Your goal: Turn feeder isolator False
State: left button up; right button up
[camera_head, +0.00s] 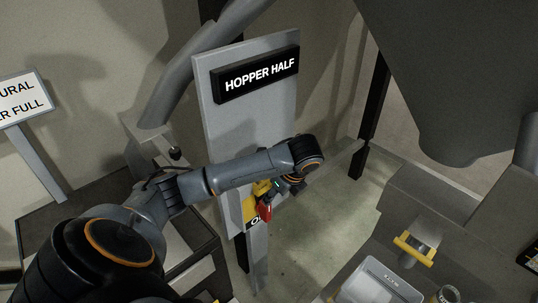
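The feeder isolator, a red handle (266,211) on a yellow plate (249,208), is on the lower part of a grey upright panel (232,133). Part of a label shows below the plate, mostly covered. My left arm reaches across from the lower left, in front of the panel. Its wrist is bent back down toward the isolator. My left gripper (272,190) is at the red handle, small and partly hidden by my own wrist and arm. I cannot tell whether its fingers are closed or touching the handle. My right gripper is not in view.
A black sign reading "HOPPER HALF" (257,74) is at the panel's top. A white sign (20,98) stands at left. A dark grey hopper (455,75) hangs at upper right. A yellow handle (415,250) and a light grey box (378,283) are at lower right. Floor shows between.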

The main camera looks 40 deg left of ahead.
aim_at(266, 208)
pick_arm(q)
jog(key=p+x, duration=0.2)
jog(key=x, duration=0.9)
jog(key=shift+s, duration=0.1)
jog(key=shift+f, duration=0.15)
jog(key=shift+c, duration=0.7)
grip_shut()
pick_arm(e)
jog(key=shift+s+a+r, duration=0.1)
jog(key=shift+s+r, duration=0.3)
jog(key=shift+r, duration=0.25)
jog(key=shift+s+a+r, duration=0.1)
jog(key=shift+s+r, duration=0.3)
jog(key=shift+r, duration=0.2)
